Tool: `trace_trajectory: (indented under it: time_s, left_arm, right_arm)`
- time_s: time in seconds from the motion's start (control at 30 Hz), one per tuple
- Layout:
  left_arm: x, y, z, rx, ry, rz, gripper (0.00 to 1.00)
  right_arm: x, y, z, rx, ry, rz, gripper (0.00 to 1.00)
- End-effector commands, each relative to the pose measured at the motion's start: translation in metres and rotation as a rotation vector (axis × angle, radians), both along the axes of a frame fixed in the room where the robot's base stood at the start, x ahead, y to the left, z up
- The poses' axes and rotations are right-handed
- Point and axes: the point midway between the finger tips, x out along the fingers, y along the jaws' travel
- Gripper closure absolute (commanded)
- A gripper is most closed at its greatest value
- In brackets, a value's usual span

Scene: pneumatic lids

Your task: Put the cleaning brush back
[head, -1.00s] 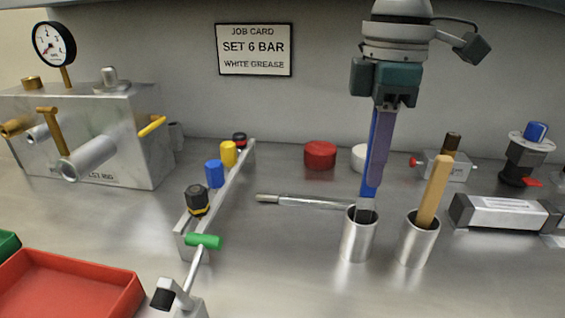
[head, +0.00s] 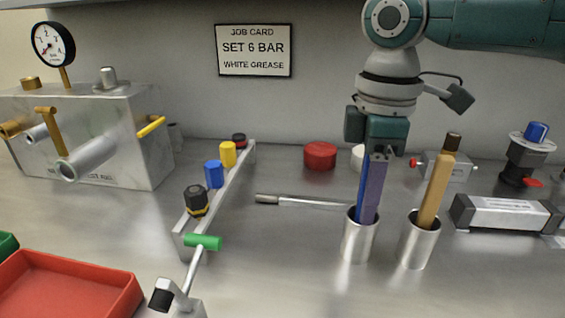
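My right gripper (head: 377,152) points down above the left metal cup (head: 358,244) and is shut on the top of a brush with a long blue handle (head: 370,195). The handle stands nearly upright, and its lower end is inside the cup mouth, so the brush's lower end is hidden. A second tool, with a light wooden handle and dark tip (head: 437,190), leans in the right metal cup (head: 418,248). My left gripper is not in view.
A grey rod (head: 300,201) lies left of the cups. A rail with coloured caps (head: 222,196) stands further left, with a red tray (head: 70,285) at the front left. A grey cylinder block (head: 505,213) lies right of the cups.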

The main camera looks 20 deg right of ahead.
Motion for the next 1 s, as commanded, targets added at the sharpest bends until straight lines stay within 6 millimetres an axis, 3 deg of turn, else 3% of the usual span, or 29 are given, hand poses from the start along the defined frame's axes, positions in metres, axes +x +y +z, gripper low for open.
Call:
trace_trajectory:
  time_s: [0.37,0.47,0.8,1.0]
  left_arm:
    - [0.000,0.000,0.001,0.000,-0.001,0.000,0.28]
    - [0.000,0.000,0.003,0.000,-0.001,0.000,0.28]
    - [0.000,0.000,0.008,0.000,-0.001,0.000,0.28]
    - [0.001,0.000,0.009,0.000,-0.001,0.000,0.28]
  right_arm:
    - [0.000,0.000,0.006,0.000,-0.001,0.000,0.53]
    - [0.001,0.000,0.020,0.001,-0.003,0.000,0.53]
    - [0.001,0.000,0.094,0.001,-0.004,0.000,0.53]
    - [0.000,0.000,0.118,0.001,-0.001,0.000,0.53]
